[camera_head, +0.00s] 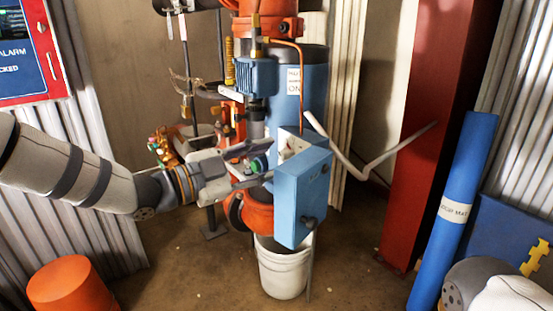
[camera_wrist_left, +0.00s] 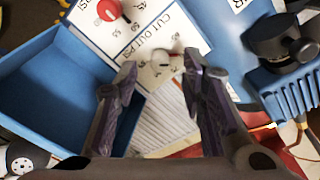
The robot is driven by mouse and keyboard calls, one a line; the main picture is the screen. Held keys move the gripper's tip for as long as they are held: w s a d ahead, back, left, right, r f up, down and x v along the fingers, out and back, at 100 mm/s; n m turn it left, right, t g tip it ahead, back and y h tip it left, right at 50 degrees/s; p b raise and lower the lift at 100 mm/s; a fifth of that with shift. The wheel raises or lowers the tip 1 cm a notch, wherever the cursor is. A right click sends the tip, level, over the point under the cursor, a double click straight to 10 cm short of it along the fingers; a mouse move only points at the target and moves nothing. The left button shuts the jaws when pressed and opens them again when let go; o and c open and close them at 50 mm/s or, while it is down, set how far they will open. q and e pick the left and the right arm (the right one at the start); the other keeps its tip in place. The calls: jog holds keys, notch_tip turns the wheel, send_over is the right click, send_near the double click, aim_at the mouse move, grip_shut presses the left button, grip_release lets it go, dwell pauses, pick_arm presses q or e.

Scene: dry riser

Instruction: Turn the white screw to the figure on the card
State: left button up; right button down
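The white screw (camera_wrist_left: 161,58) shows in the left wrist view on a white panel (camera_wrist_left: 150,36) printed "CUT OUT PSI", with small figures around the screw. A red knob (camera_wrist_left: 108,10) sits on the same panel. My left gripper (camera_wrist_left: 160,64) is open, its two dark fingers on either side of the screw with gaps between. In the head view my left gripper (camera_head: 250,160) is at the open side of the blue box (camera_head: 303,190), which hides the screw. I cannot make out a separate card with a figure. My right gripper is out of view.
A blue tank (camera_head: 313,80) and motor (camera_head: 257,77) stand behind the box, with orange pipework around. A white bucket (camera_head: 283,270) is below. A bent white rod (camera_head: 345,158) sticks out right.

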aim_at(287, 154)
pick_arm(q)
jog(key=shift+x, duration=1.5)
grip_shut()
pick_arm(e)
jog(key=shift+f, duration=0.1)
pick_arm(q)
jog(key=shift+n, duration=0.4)
jog(key=n, duration=0.3)
jog(key=shift+n+p, duration=0.3)
jog(key=shift+n, duration=0.1)
jog(key=n, duration=0.5)
jog(key=shift+f+n, duration=0.1)
jog(key=shift+n, duration=0.2)
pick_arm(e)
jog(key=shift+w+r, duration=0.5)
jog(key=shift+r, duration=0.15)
pick_arm(q)
jog(key=shift+t, duration=0.4)
grip_release()
